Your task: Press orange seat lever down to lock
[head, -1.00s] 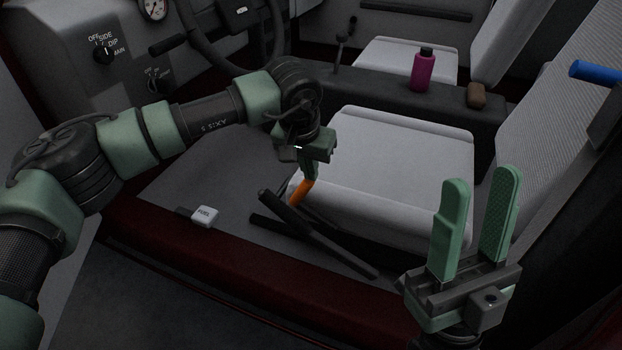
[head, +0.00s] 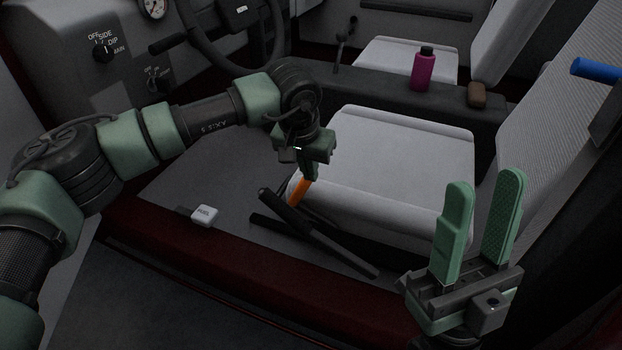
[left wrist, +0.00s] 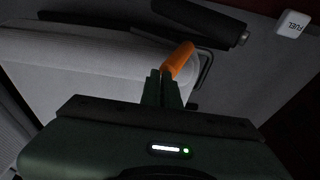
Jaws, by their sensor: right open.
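The orange seat lever (head: 299,192) slants at the front left corner of the near seat, beside a black-gripped bar. My left gripper (head: 311,172) points down at the lever's upper end and hides part of it. In the left wrist view its two fingers (left wrist: 162,88) are close together, and the orange lever (left wrist: 180,58) extends from just beyond their tips. The fingers look shut and at or touching the lever; I cannot see the lever between them. My right gripper (head: 483,225) is open and empty, fingers up, at the lower right.
The black-gripped bar (head: 315,235) lies by the near seat (head: 400,160). A white FUEL switch (head: 204,214) is on the floor to the left. A magenta bottle (head: 423,70) and a brown object (head: 477,95) stand on the console. The steering wheel (head: 235,60) is behind my left arm.

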